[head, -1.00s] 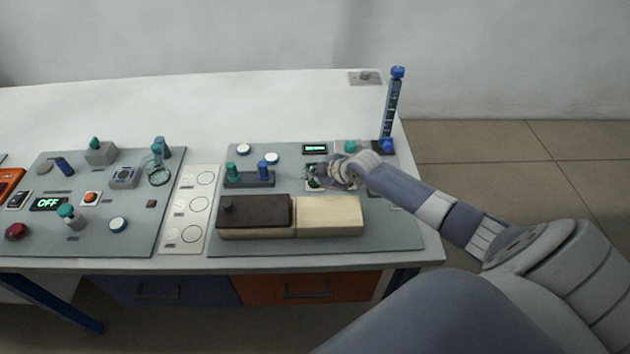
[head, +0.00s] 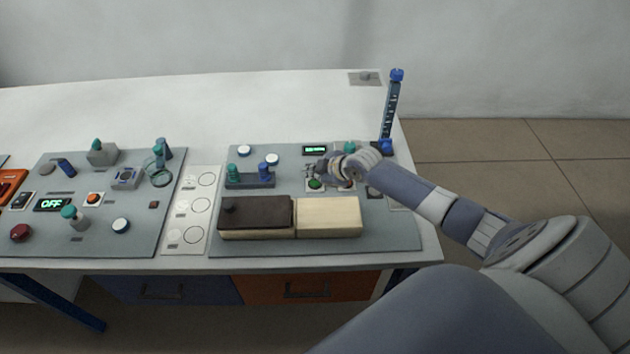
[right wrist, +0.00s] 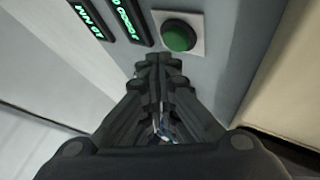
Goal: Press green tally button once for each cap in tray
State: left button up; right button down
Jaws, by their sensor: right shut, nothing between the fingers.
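The green button (head: 315,184) sits on a pale square plate on the right grey panel; it also shows in the right wrist view (right wrist: 180,36). My right gripper (head: 324,167) is shut and empty just beyond the button. In the right wrist view its fingertips (right wrist: 161,62) are close to the button plate, and the button's green top is uncovered. A two-part box, dark brown (head: 257,211) and light wood (head: 329,217), stands in front of the button. I cannot tell which item is the tray, and no caps show inside this box. My left gripper is not in view.
A small lit display (head: 315,150) is behind the gripper; its text is unreadable. A holder (head: 250,182) with green and blue pegs is left of the button. A tall blue post (head: 391,110) stands at the back right.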

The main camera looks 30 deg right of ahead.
aim_at(314, 184)
notch_tip(314, 184, up, 5)
jog(key=p, duration=0.4)
jog(key=shift+f, duration=0.1)
dwell(0.7)
